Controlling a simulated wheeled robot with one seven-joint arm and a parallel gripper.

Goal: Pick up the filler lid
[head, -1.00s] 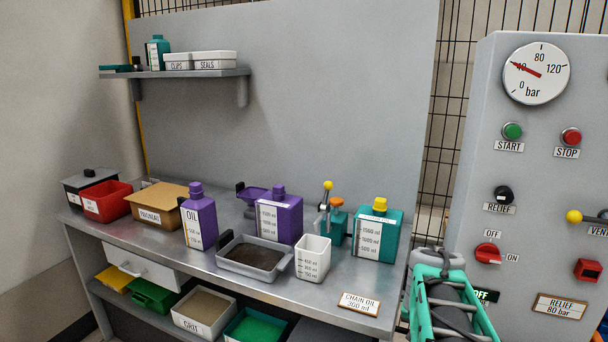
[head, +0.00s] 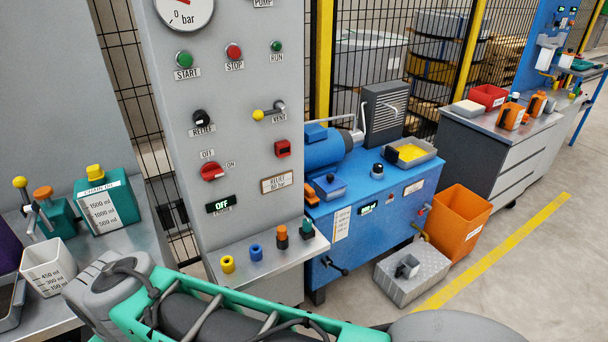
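I cannot surely pick out the filler lid in the head view. On top of the blue machine (head: 375,200) there is a small blue block with a dark knob (head: 328,187) near the front left corner. A short round cap with a dark top (head: 377,169) stands to its right; either could be a lid, but no label shows. My teal and grey arm crosses the bottom of the picture. My gripper's fingers are not in view, so what they hold cannot be seen.
The grey control panel (head: 240,130) has a shelf with several coloured caps (head: 282,237). A tray with yellow inside (head: 410,153) sits on the machine. An orange bin (head: 458,225) and grey step (head: 411,274) stand on the floor. The workbench (head: 130,243) is at left.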

